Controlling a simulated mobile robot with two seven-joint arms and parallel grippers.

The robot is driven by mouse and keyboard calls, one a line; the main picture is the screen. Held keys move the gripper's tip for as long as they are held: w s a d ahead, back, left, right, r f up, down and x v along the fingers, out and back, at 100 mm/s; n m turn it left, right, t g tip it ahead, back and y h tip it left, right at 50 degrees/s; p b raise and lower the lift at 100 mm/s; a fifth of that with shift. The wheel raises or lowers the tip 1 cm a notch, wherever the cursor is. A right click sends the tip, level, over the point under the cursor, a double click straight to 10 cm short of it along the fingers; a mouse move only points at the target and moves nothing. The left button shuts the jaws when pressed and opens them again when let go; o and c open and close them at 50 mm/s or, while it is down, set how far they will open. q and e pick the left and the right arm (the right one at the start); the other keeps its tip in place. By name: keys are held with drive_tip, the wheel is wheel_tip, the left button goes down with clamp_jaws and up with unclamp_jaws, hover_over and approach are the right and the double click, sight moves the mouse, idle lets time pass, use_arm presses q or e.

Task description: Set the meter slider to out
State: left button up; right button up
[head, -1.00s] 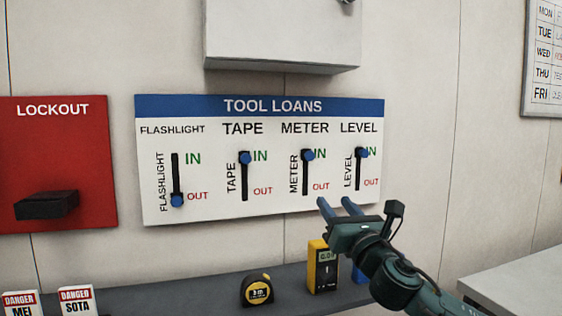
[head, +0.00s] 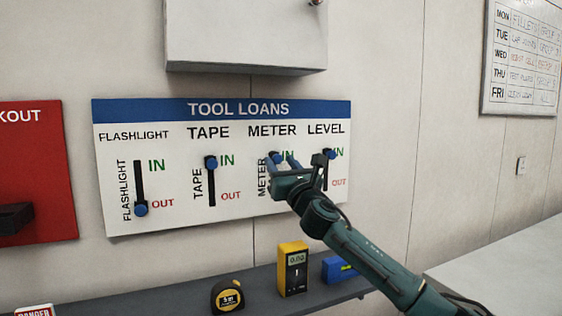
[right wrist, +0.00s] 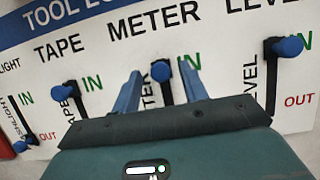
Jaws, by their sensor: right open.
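The white TOOL LOANS board (head: 120,222) hangs on the wall with a blue top strip. The meter slider's blue knob (head: 276,157) is at the top of its slot, beside IN; in the right wrist view the knob (right wrist: 160,70) shows between my fingers. My right gripper (head: 282,162) is open in front of the METER column, its two blue fingers either side of the knob; I cannot tell whether they touch it. My gripper hides the lower slot and the meter's OUT label in the head view. My left gripper is not in view.
The tape knob (head: 211,163) and level knob (head: 329,154) are up at IN; the flashlight knob (head: 141,209) is down at OUT. A grey cabinet (head: 245,35) juts out above. A shelf (head: 190,300) below bears a tape measure (head: 228,297), yellow meter (head: 293,268) and blue level (head: 339,269).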

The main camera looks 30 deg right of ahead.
drive_tip(key=shift+w+r, duration=0.15)
drive_tip(key=shift+w, duration=0.15)
drive_tip(key=shift+c, duration=0.2)
clamp_jaws()
